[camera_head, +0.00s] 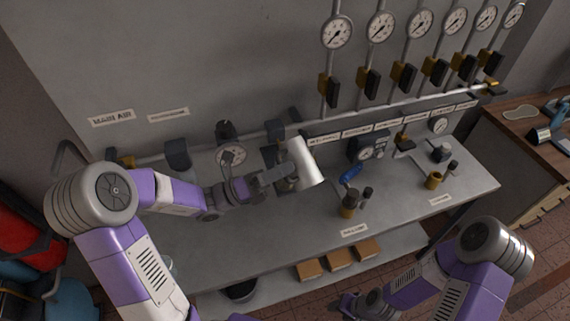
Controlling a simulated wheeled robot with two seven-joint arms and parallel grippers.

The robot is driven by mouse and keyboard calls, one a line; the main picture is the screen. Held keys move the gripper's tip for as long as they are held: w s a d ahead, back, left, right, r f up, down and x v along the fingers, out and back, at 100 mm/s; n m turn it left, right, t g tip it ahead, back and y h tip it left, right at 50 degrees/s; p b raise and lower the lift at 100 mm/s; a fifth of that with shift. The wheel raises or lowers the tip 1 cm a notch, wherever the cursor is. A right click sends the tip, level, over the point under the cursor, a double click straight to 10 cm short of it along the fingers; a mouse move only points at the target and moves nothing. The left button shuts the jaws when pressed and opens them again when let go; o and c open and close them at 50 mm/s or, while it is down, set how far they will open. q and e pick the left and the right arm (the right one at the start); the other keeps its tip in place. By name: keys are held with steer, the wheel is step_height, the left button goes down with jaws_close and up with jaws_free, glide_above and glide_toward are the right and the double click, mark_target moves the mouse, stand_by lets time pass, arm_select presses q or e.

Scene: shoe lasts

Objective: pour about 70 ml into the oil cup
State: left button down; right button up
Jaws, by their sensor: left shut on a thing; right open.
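My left gripper (286,179) is shut on a pale grey-white cylindrical container (306,162), held tilted above the bench. Its opening and contents cannot be made out. To its right and lower, a small brass cup-like piece (348,207) stands on the bench, with dark small parts beside it. Another brass cup (434,181) stands further right, apart from the container. The labels near both are too small to read, so I cannot tell which is the oil cup. My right gripper (350,303) is open and empty at the bottom, in front of the bench.
The grey bench (240,240) has clear room at its left and front. A blue-handled piece (350,174) rises near the first brass piece. Gauges (337,32) and pipework line the wall. Several brown blocks (340,259) lie on the lower shelf. A wooden table (510,125) stands right.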

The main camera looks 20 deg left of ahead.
stand_by(0.4)
arm_select(q)
steer(key=shift+r+m+g+p, duration=0.2)
steer(key=shift+m+g+p, duration=0.25)
steer(key=shift+m, duration=0.65)
steer(key=shift+s+d+r+m+g+p, duration=0.1)
steer(key=shift+r+m+g+p, duration=0.3)
steer(key=shift+m, duration=0.3)
steer(key=shift+s+d+m+g+y, duration=0.3)
steer(key=shift+m+g, duration=0.25)
steer(key=shift+m, duration=0.25)
steer(key=m+y, duration=0.1)
steer(key=m, duration=0.1)
steer(key=s+d+f+m+g+y, duration=0.1)
steer(key=m, duration=0.1)
steer(key=s+d+m+b, duration=0.1)
steer(key=m, duration=0.1)
steer(key=shift+s+d+f+m+g+y, duration=0.1)
steer(key=shift+s+f+m+g+y, duration=0.1)
steer(key=shift+f+m+g+y, duration=0.2)
steer(key=shift+f, duration=0.1)
